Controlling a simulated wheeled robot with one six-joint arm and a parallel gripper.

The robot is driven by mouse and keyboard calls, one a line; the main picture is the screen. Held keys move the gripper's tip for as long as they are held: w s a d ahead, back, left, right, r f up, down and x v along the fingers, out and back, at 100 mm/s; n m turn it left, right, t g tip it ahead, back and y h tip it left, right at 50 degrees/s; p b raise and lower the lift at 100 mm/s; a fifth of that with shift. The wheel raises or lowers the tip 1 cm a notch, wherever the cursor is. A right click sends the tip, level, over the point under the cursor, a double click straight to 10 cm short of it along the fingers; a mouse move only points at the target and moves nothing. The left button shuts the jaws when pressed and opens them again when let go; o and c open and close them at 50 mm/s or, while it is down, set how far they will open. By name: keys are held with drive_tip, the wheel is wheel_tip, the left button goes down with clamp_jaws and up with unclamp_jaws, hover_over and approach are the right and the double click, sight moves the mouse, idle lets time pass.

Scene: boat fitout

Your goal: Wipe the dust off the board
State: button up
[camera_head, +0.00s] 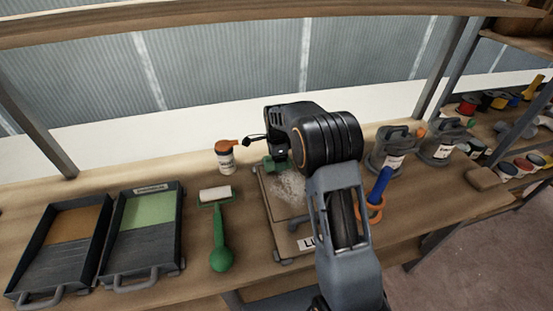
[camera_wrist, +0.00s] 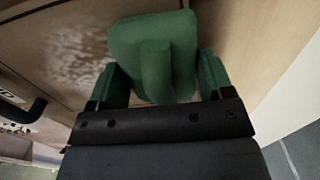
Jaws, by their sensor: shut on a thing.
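The board (camera_head: 283,225) lies on the workbench, partly hidden behind my arm. A pale, speckled dust patch (camera_head: 288,186) covers part of it, and the patch also shows at the upper left of the wrist view (camera_wrist: 88,55). My gripper (camera_head: 277,158) is over the far end of the board. In the wrist view, my gripper (camera_wrist: 160,88) is shut on a green block-like wiper (camera_wrist: 155,50) by its raised middle grip. The wiper is beside the dust patch. Whether its underside touches the board cannot be told.
A green-handled roller (camera_head: 219,225) lies left of the board, with two paint trays (camera_head: 143,255) further left. An orange-capped bottle (camera_head: 226,162) stands behind the roller. Dark grey containers (camera_head: 393,150) and a blue-handled tool (camera_head: 378,187) are to the right.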

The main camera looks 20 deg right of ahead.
sight(293, 211)
drive_tip(key=shift+f+b, duration=0.55)
drive_tip(key=shift+f, duration=0.45)
drive_tip(key=shift+s+r+b, duration=0.15)
drive_tip(key=shift+s+b, duration=0.25)
drive_tip(key=shift+s, duration=1.5)
drive_tip(key=shift+s+f+b, duration=0.2)
drive_tip(key=shift+s+b, duration=0.2)
drive_tip(key=shift+s, duration=1.55)
drive_tip(key=shift+s+r, duration=0.1)
drive_tip(key=shift+s, duration=1.75)
drive_tip(key=shift+s+f, duration=0.2)
drive_tip(key=shift+s, duration=1.95)
drive_tip(key=shift+s+r, duration=0.1)
drive_tip(key=shift+s, duration=1.65)
drive_tip(key=shift+d, duration=0.1)
